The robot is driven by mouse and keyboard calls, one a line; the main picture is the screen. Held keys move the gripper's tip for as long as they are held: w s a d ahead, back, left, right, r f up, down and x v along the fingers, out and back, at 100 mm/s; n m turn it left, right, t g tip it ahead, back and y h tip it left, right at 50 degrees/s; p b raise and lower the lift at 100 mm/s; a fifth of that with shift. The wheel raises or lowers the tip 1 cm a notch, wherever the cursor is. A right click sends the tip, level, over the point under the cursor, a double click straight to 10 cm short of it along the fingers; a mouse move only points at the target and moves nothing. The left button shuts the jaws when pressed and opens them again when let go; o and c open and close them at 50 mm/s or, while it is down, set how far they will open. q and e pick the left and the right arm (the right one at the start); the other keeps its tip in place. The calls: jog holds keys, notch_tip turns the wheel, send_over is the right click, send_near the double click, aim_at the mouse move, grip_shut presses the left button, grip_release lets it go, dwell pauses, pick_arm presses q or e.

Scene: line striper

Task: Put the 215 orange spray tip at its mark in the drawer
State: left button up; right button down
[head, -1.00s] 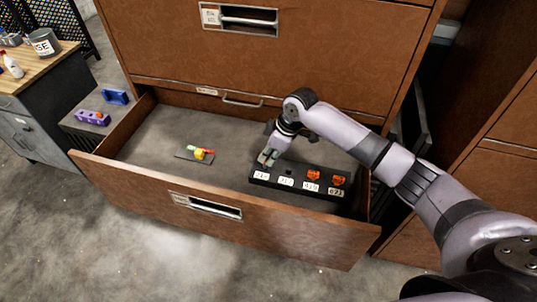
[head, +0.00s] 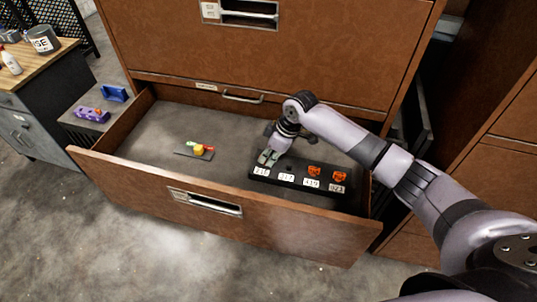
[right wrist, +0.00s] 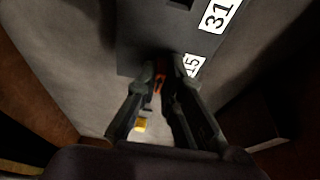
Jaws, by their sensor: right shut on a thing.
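My right gripper (head: 268,158) is at the left end of the black labelled rack (head: 290,179) in the open drawer, just behind its leftmost label (head: 261,172). In the right wrist view its fingers (right wrist: 163,72) are shut on the orange spray tip (right wrist: 158,80), mostly hidden between them. The label ending in 15 (right wrist: 194,65) is right beside the fingertips. I cannot tell whether the tip touches the rack. Two other orange tips (head: 314,171) (head: 340,176) sit at the rack's two right places. My left gripper is not in view.
A small plate with green, yellow and red pieces (head: 198,149) lies left on the drawer floor. The drawer front (head: 230,218) and side walls bound the space. A purple holder (head: 92,115) and blue block (head: 114,93) stand outside, left. The drawer floor between plate and rack is clear.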

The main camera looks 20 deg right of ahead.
jog(key=shift+f, duration=0.15)
jog(key=c, duration=1.6)
grip_release()
jog(key=shift+c, duration=0.2)
jog(key=shift+o, duration=0.2)
jog(key=shift+o, duration=1.4)
jog(key=p+v, duration=0.7)
jog(key=shift+p, duration=0.4)
